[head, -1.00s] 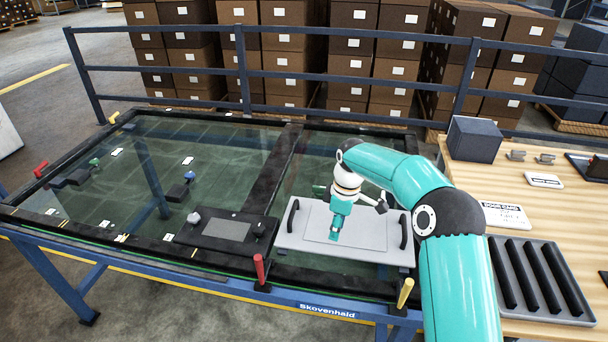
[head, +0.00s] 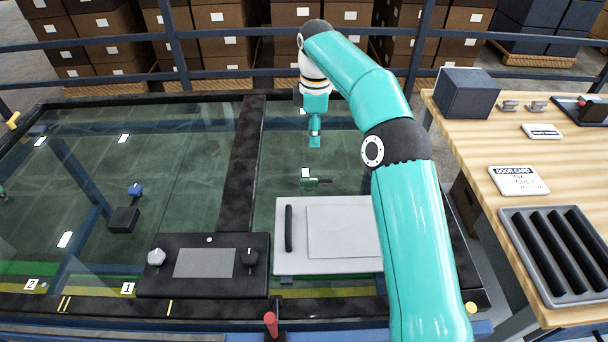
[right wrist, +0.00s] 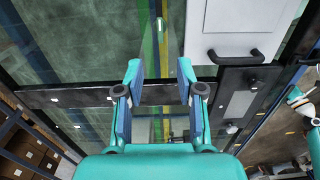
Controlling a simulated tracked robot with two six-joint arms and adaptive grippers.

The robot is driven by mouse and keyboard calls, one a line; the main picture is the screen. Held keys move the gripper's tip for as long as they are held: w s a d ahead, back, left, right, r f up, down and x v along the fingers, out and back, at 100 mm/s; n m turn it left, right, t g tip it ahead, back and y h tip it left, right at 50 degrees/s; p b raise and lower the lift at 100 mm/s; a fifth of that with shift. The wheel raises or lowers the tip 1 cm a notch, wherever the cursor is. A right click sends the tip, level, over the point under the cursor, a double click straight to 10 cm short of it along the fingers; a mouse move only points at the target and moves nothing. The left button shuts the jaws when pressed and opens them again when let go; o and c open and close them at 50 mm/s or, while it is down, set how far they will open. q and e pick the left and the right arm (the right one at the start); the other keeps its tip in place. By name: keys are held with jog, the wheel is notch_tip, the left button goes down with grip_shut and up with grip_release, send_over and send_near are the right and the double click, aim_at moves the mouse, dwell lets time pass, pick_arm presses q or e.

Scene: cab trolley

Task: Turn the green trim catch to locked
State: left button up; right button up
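The lever's exact setting is too small to read. My right gripper (head: 314,140) points down above and slightly beyond the catch in the head view, apart from it. In the right wrist view my right gripper (right wrist: 159,85) has its two fingers spread with nothing between them. My left gripper is not seen in the head view.
A dark frame bar (head: 240,165) crosses the glass. A wooden bench (head: 470,150) stands right.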

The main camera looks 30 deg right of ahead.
aim_at(309, 179)
jog(key=f, duration=0.5)
jog(key=f+b, duration=0.1)
jog(key=f, duration=0.4)
jog(key=a+f+b, duration=0.1)
jog(key=f, duration=0.4)
jog(key=shift+w+f, duration=0.25)
jog(key=shift+w, duration=0.05)
grip_shut()
